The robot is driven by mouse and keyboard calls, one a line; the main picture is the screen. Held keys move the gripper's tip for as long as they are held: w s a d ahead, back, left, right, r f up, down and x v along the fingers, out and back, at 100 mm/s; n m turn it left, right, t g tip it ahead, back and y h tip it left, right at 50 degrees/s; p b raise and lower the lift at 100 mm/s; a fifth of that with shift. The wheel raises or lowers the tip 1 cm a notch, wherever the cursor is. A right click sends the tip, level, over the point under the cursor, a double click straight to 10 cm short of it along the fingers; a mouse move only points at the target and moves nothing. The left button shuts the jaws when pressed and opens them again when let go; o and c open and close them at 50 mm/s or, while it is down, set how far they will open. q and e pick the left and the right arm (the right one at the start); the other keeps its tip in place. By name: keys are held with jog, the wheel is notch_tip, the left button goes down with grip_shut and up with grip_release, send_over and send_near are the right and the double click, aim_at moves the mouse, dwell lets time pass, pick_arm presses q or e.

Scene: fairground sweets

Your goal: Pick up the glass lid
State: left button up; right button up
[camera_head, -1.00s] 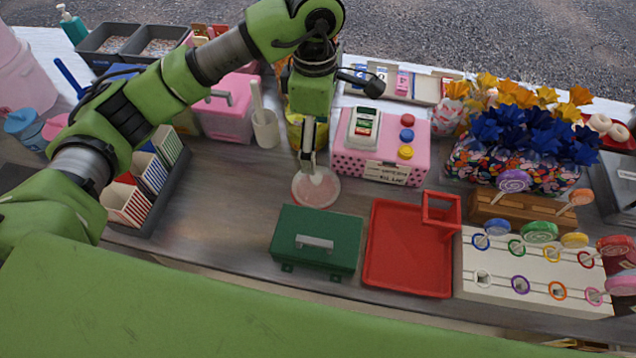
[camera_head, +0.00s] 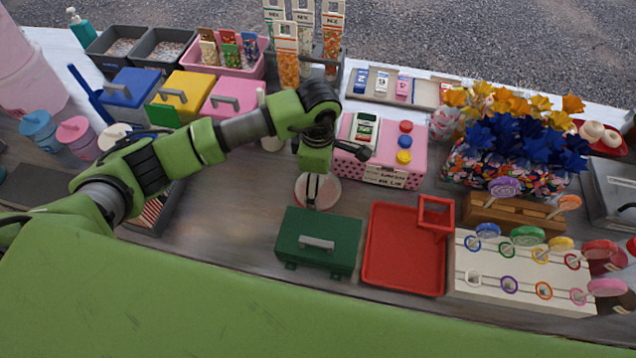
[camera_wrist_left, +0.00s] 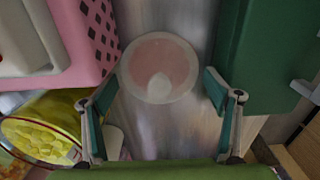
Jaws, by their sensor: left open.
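The glass lid (camera_head: 330,195) is a round, clear disc with a pinkish tint and a pale rim. It lies on the grey counter between the pink dotted machine and the green box. In the left wrist view the lid (camera_wrist_left: 158,52) shows from above with a whitish round knob on it. My left gripper (camera_head: 316,186) points down over the lid, open and empty. In the left wrist view its two fingers (camera_wrist_left: 157,90) stand apart, either side of the knob's line. Whether they touch the lid I cannot tell. My right gripper is in no view.
A green box (camera_head: 318,240) sits just in front, with a red tray (camera_head: 405,265) beside it. The pink dotted machine (camera_head: 400,160) stands behind right. A jar of yellow sweets (camera_wrist_left: 40,137) is near the left finger in the wrist view. Bare counter (camera_head: 235,205) lies left.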

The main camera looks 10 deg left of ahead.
pick_arm(q)
jog(key=shift+f, duration=0.25)
